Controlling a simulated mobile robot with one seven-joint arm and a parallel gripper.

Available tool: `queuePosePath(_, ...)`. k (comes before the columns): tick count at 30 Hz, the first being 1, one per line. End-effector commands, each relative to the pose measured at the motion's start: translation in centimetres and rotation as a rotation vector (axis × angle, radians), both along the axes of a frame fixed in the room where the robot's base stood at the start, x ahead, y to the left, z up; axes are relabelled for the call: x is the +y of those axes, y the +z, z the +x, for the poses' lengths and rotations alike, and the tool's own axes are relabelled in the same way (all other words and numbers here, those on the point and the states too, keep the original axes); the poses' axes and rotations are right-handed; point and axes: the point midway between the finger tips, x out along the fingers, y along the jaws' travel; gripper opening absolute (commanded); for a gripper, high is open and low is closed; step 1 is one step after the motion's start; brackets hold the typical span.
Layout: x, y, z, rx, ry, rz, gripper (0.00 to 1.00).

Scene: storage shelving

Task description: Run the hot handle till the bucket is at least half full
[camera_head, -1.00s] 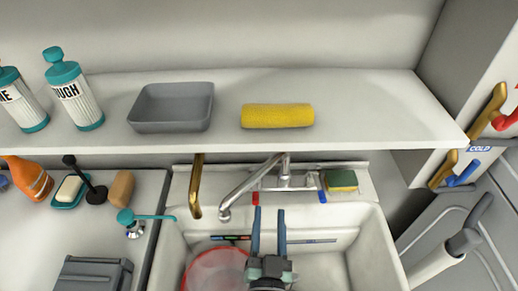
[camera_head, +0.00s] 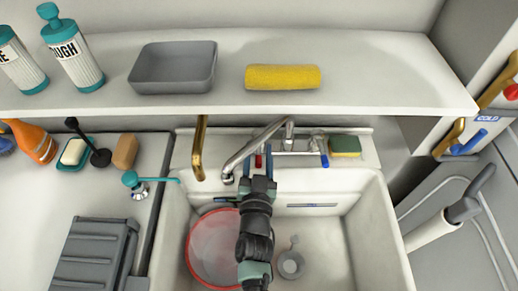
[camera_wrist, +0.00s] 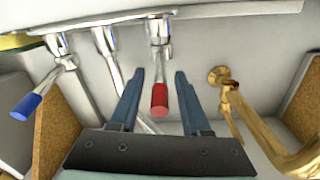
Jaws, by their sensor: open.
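The faucet's hot handle has a red tip (camera_wrist: 160,98); in the head view the red tip (camera_head: 259,161) shows just beyond my gripper. My gripper (camera_wrist: 157,78) is open, with its two blue fingers on either side of the red handle; I cannot tell whether they touch it. The cold handle has a blue tip (camera_wrist: 26,106) and also shows in the head view (camera_head: 325,160). The chrome spout (camera_head: 246,152) reaches over the sink toward the left. The red-rimmed bucket (camera_head: 189,247) stands in the sink's left part, partly hidden by my arm.
The sink (camera_head: 350,235) has a drain (camera_head: 290,265) right of my arm. A sponge (camera_head: 345,146) sits right of the faucet. A brass pipe (camera_head: 199,150) hangs left of the spout. A shelf above holds a grey tray (camera_head: 172,68) and a yellow roll (camera_head: 283,77).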

Motion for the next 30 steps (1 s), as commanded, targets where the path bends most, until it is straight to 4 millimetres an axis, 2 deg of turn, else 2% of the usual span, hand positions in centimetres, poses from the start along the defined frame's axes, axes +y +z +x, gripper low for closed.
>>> queuePosePath(4, -0.03, -0.02, 1.04, 0.000, 0.000, 0.000, 0.47)
queuePosePath(13, -0.06, 0.02, 1.22, 0.000, 0.000, 0.000, 0.47)
queuePosePath(14, -0.06, 0.02, 1.22, 0.000, 0.000, 0.000, 0.45)
queuePosePath(21, -0.07, 0.03, 1.20, 0.000, 0.000, 0.000, 0.02)
queuePosePath(30, -0.07, 0.02, 1.19, 0.000, 0.000, 0.000, 0.00)
